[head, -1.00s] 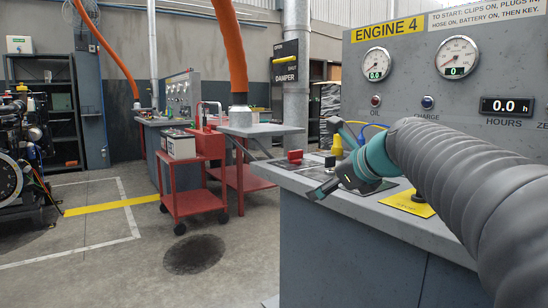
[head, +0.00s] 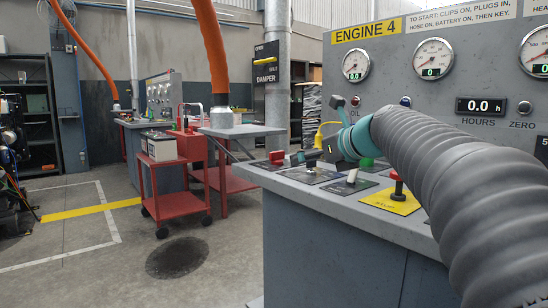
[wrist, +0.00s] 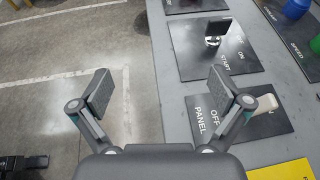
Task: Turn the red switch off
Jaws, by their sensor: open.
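A red switch (head: 276,156) stands on a dark plate at the far left end of the grey console top in the head view.
A key switch plate (wrist: 215,44) and a white PANEL switch (wrist: 262,105) lie below my gripper. A red stop button (head: 397,183) sits on a yellow plate. The gauge panel (head: 450,90) rises behind. A red trolley (head: 165,175) stands left; floor between is clear.

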